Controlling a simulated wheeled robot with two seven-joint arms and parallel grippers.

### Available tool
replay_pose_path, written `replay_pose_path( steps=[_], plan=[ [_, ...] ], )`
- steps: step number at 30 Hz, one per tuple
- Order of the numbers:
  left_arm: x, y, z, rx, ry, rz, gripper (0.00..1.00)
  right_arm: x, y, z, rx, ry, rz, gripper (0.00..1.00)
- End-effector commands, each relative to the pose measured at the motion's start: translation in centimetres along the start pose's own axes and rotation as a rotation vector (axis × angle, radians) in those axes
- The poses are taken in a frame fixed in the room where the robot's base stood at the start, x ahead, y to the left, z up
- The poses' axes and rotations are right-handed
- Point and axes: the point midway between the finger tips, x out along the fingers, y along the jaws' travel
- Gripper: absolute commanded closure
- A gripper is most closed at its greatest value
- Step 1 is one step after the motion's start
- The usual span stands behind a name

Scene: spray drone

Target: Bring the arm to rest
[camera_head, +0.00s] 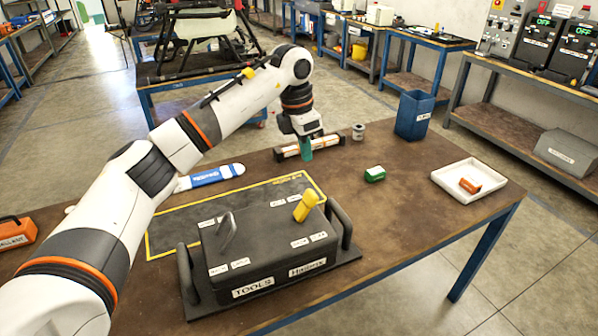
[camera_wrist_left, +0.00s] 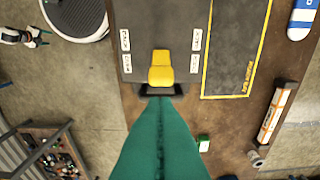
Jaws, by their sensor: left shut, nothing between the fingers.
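My left arm reaches in from the left, over the table (camera_head: 400,215). Its gripper (camera_head: 307,152), with teal fingers, hangs above the far part of the table, beside a white-and-orange bar on a dark holder (camera_head: 325,145). In the wrist view the teal fingers (camera_wrist_left: 161,99) are together with nothing between them. The gripper is apart from the box.
A green block (camera_head: 375,174), a white tray (camera_head: 455,190) with an orange item (camera_head: 470,185), a blue bin (camera_head: 414,115) and a small can (camera_head: 358,131) stand to the right. A blue-and-white tool (camera_head: 215,176) lies left. The right front table is clear.

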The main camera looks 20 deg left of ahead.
Motion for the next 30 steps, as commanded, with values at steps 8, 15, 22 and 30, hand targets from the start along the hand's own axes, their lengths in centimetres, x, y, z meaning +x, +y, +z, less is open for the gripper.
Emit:
replay_pose_path(
  steps=[8,15,22,30],
  plan=[
    [-1.2,0.0,-0.6,0.000,-0.001,0.001,1.00,0.2,-0.3,0.1,-0.001,-0.003,-0.004,0.38],
    [-1.2,0.0,-0.5,0.000,-0.001,0.001,1.00,0.2,-0.2,-0.4,-0.001,0.004,-0.002,0.38],
    [-0.2,1.0,-1.3,0.016,0.034,0.028,1.00,0.2,-0.2,-0.4,-0.001,0.004,-0.002,0.38],
    [5.6,14.1,-8.9,0.072,0.492,0.439,1.00,0.2,-0.2,-0.4,-0.001,0.004,-0.002,0.38]
  ],
)
